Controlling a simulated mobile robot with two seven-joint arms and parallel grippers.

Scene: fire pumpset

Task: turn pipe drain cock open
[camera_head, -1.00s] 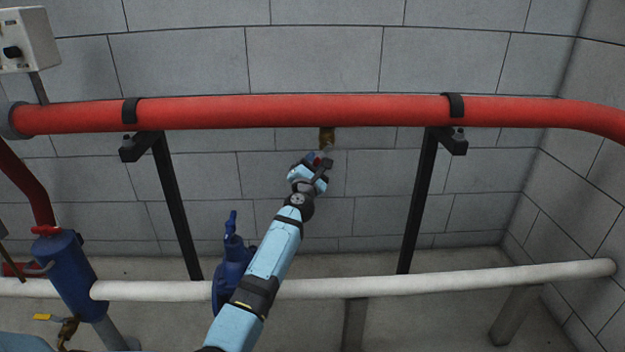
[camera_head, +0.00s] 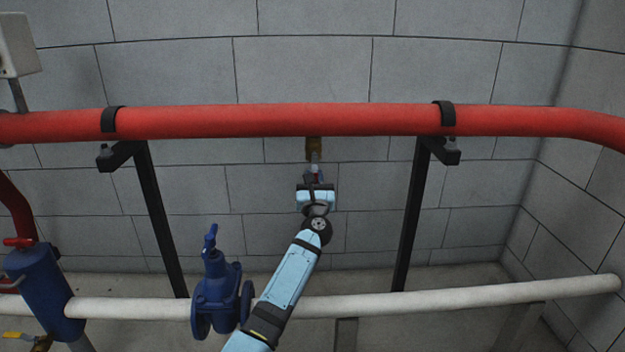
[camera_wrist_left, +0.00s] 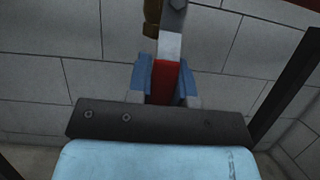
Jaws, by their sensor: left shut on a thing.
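The pipe drain cock (camera_head: 314,148) is a small brass fitting under the middle of the red pipe (camera_head: 270,120). Its handle has a bare metal shank and a red grip. My left gripper (camera_head: 316,178) is just below the cock, shut on the red handle. In the left wrist view the red handle (camera_wrist_left: 165,80) sits between the blue finger pads (camera_wrist_left: 163,78), its grey shank (camera_wrist_left: 170,46) leading up to the brass body (camera_wrist_left: 152,16) at the top edge. The handle hangs roughly straight down from the cock. My right gripper is not in view.
Black brackets (camera_head: 160,215) and (camera_head: 410,205) hold the red pipe on both sides. A white pipe (camera_head: 420,302) runs low across the front, with a blue valve (camera_head: 217,285) left of my arm. A block wall (camera_head: 300,60) stands close behind.

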